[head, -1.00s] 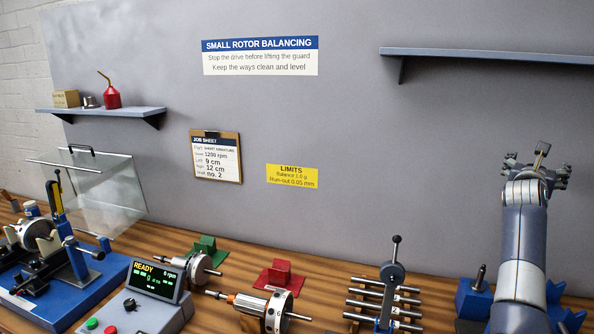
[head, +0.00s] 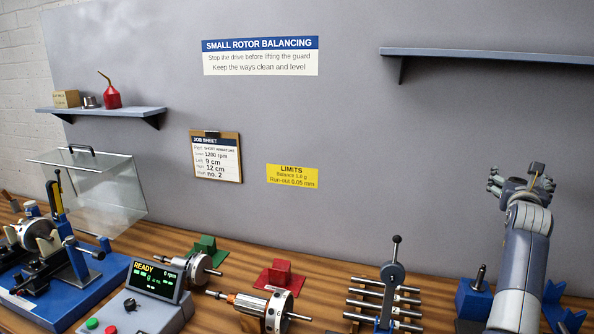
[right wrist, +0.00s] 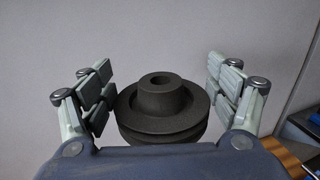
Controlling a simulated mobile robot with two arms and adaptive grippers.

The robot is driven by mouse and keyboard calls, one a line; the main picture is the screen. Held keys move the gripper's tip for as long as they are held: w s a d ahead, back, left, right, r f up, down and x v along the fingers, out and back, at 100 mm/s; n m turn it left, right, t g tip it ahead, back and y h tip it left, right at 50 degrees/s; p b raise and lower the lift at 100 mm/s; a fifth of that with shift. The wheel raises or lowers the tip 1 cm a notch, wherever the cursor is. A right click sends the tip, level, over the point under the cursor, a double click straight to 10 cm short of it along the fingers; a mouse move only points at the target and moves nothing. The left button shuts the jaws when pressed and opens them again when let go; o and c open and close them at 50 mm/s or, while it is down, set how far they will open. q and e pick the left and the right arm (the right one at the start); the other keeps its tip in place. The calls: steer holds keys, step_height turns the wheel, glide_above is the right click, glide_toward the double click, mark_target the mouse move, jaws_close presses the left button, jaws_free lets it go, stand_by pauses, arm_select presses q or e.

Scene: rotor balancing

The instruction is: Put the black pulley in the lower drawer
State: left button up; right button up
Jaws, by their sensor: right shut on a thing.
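The black pulley (right wrist: 162,108), dark with a raised hub and a bore, sits between the finger pads of my right gripper (right wrist: 162,92) in the right wrist view. The gripper is shut on it. In the head view my right gripper (head: 523,182) is raised in front of the grey wall at the right, above the bench; I cannot make out the pulley clearly there. The lower drawer is not in view. My left gripper is not in view.
Below my right arm stand a blue stand with a pin (head: 475,290) and a rack of rods (head: 388,295). Rotors, red (head: 279,277) and green (head: 205,250) blocks and a control box (head: 150,300) line the wooden bench. A grey shelf (head: 490,55) juts out above.

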steer(key=s+a+f+n+t+y, duration=0.25)
steer(key=s+a+f+y, duration=0.2)
steer(key=a+f, duration=0.95)
steer(key=s+a+f+n+y, duration=0.35)
steer(key=s+a+f, duration=0.75)
steer(key=s+a, duration=0.45)
steer(key=s+a+y+b, duration=0.1)
steer(key=s+a, duration=0.2)
steer(key=s, duration=0.6)
steer(key=s+a+f+b, duration=0.1)
steer(key=s+a+b, duration=0.1)
steer(key=s, duration=0.8)
steer(key=shift+a+f+n+y, duration=0.15)
steer(key=shift+a+n+y, duration=0.2)
steer(key=shift+a, duration=0.45)
steer(key=shift+t, duration=0.25)
